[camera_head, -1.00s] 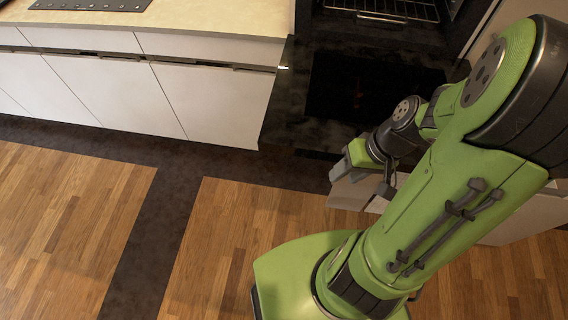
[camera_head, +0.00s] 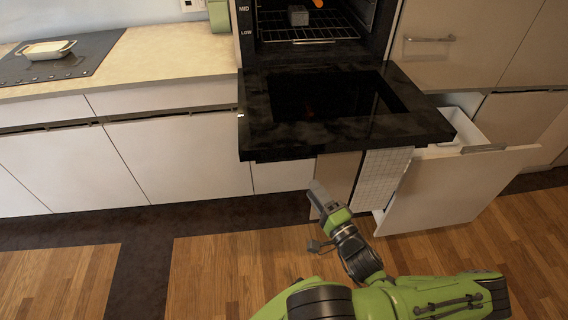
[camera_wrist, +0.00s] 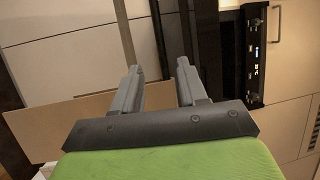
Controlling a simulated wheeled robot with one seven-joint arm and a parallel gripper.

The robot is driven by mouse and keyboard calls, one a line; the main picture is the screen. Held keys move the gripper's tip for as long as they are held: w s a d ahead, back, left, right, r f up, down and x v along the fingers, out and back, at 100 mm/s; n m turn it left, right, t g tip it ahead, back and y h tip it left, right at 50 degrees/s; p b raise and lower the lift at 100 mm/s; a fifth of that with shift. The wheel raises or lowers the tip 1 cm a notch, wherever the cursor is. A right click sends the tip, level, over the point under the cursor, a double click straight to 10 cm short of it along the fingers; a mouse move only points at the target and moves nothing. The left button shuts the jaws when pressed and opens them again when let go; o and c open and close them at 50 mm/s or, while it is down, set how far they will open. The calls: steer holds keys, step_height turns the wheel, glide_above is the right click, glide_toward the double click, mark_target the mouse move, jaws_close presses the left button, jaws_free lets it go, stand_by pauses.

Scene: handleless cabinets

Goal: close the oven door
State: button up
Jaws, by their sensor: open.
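The oven door (camera_head: 340,112) is a dark slab with a glass panel. In the head view it is folded down flat, open, below the oven cavity (camera_head: 310,30). My gripper (camera_head: 317,195) is below the door's front edge, in front of the lower cabinets, and looks apart from the door. In the wrist view my gripper (camera_wrist: 160,85) has its two grey fingers spread with nothing between them. A dark vertical strip with a control-like panel (camera_wrist: 254,55) stands to the right of the fingers there; I cannot tell exactly which part it is.
A lower drawer (camera_head: 450,185) stands pulled out to the right, below the door. A rack (camera_head: 310,28) with a small grey block (camera_head: 298,15) is in the oven. A counter (camera_head: 150,62) with a cooktop (camera_head: 60,62) is at left. The wooden floor at left is clear.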

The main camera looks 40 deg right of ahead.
steer(key=b+x, duration=0.5)
steer(key=x, duration=0.8)
steer(key=shift+w+a+f+b, duration=0.1)
steer(key=shift+w+b, duration=0.1)
steer(key=shift+b, duration=0.2)
steer(key=shift+c, duration=0.2)
jaws_close()
